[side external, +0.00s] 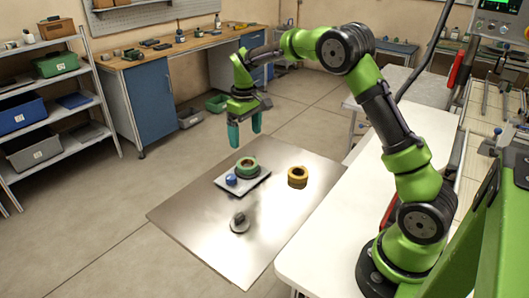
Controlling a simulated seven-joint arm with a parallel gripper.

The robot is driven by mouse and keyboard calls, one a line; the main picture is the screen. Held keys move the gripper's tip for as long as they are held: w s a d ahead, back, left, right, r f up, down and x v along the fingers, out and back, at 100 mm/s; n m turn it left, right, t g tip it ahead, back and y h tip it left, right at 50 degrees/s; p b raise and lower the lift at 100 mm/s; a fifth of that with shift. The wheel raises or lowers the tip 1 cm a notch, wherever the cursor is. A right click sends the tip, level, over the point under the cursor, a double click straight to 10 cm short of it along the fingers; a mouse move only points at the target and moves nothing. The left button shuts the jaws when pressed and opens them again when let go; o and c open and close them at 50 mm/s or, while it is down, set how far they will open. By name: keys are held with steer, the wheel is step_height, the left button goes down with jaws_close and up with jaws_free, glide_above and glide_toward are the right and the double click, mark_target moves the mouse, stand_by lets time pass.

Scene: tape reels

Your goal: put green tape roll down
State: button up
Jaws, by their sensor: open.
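The green tape roll (246,164) lies flat towards the back of a small grey tray (257,181) on the metal table. A yellow tape roll shows beneath or beside it only faintly, too small to tell. My gripper (245,134) is open and empty. Its two teal fingers point down above the green tape roll, with a visible gap between fingertips and roll. A small blue object (231,180) sits at the left side of the tray, close to the green roll.
A yellow tape roll (297,177) stands on the metal table (290,215) right of the tray. A grey object with a round base (239,222) stands in front of the tray.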

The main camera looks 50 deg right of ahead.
steer(key=s+a+r+m+t+y, duration=0.1)
steer(key=s+a+r+t, duration=0.15)
steer(key=s+r, duration=0.35)
steer(key=s+a+r+m+t, duration=0.1)
steer(key=s+a+r, duration=0.35)
steer(key=r, duration=0.35)
steer(key=s+a+f+m+t, duration=0.1)
steer(key=s+a+t, duration=0.1)
steer(key=s, duration=0.5)
steer(key=s+a+f+m+t+y, duration=0.1)
steer(key=s+a, duration=0.2)
steer(key=s, duration=0.5)
steer(key=shift+a+t, duration=0.35)
steer(key=shift+a, duration=0.05)
